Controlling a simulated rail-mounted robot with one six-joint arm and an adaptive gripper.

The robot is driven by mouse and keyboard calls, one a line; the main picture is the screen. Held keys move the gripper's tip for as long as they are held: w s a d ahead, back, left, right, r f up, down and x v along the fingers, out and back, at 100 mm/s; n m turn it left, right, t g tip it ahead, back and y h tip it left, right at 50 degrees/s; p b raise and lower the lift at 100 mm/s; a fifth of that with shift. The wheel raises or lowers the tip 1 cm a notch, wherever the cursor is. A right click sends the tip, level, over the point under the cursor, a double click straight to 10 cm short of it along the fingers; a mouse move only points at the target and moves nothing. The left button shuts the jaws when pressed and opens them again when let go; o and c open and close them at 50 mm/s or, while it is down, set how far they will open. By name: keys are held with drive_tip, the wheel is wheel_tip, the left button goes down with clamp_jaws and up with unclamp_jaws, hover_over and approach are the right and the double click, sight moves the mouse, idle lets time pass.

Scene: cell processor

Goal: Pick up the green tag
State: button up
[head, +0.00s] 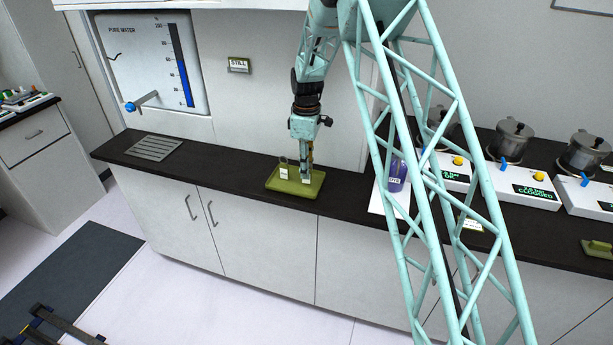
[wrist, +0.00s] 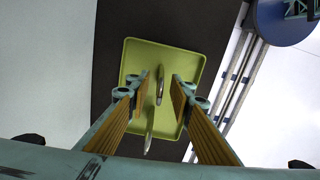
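My gripper (head: 306,178) points down over an olive-green tray (head: 272,181) on the dark counter. In the wrist view my gripper (wrist: 158,84) is open, with its two ribbed fingers apart above the tray (wrist: 190,60). A thin, greyish upright item (wrist: 160,88) shows between the fingertips, seen nearly edge-on. A second thin, pale greenish item (wrist: 149,130) shows nearer the camera. In the head view a small item with a pale label (head: 283,172) stands on the tray, left of my gripper. I cannot tell which of these is the green tag.
A purple labelled container (head: 397,176) stands right of the tray, partly behind my arm's lattice. Several pots on white units with displays (head: 525,188) line the right counter. Another olive tray (head: 600,250) lies at far right. A metal grate (head: 154,148) lies at left, with clear counter between.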

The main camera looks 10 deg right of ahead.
drive_tip(key=shift+f, duration=1.25)
drive_tip(key=shift+c, duration=0.5)
clamp_jaws()
